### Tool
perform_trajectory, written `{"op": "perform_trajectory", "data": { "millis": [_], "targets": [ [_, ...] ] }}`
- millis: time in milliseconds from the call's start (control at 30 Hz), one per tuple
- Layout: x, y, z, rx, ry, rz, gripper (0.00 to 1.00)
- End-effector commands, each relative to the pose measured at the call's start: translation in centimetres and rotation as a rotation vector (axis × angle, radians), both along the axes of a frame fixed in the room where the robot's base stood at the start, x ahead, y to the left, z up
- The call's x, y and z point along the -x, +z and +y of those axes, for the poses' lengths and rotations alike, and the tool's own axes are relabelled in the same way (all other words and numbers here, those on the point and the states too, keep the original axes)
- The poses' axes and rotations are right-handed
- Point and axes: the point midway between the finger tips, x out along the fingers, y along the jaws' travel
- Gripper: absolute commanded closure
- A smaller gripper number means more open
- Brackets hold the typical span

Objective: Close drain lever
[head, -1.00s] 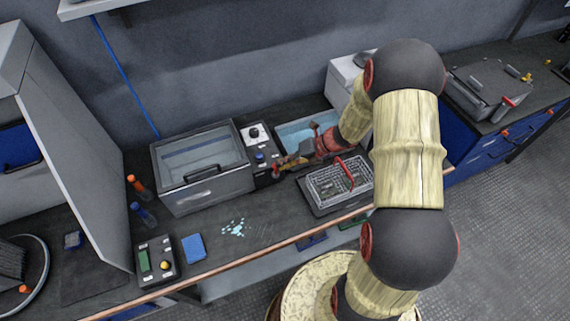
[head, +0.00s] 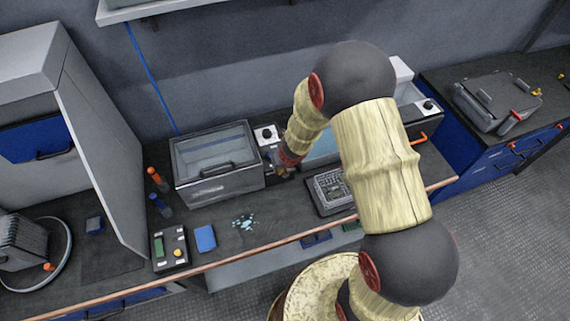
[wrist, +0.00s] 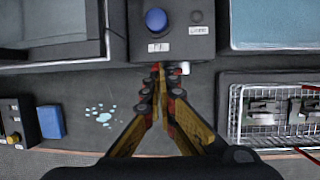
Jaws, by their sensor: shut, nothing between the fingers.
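My gripper (head: 275,165) is low by the front of the small control panel between the two tanks, partly hidden by my arm in the head view. In the wrist view the shut, empty fingertips (wrist: 160,68) meet just below the panel's blue knob (wrist: 156,20). A small pale piece (wrist: 184,68) sits right beside the fingertips; I cannot tell whether it is part of a lever or whether they touch it. An orange bent handle (head: 418,138) shows at the right front of the water tank (head: 320,150); I cannot tell if it is the drain lever.
A lidded grey tank (head: 215,185) stands left of the panel. A wire basket (wrist: 275,112) with a red handle lies on the right. A blue sponge (head: 205,238) and spilled droplets (head: 243,222) are on the bench. The bench between spill and basket is clear.

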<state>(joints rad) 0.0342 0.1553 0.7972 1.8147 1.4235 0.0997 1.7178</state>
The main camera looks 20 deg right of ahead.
Motion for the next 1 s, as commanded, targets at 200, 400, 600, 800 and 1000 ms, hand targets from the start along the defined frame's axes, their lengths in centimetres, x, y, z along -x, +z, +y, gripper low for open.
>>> {"op": "perform_trajectory", "data": {
  "millis": [200,400,600,800,1000],
  "targets": [
    [0.1,-0.8,1.9,0.188,0.006,0.002,1.0],
    [0.0,-1.6,2.8,0.328,0.004,0.001,1.0],
    [0.0,-2.2,3.2,0.341,-0.002,0.001,1.0],
    [0.0,-2.5,3.5,0.339,-0.002,0.001,1.0],
    [0.0,-2.5,3.5,0.339,-0.002,0.001,1.0]
  ]
}}
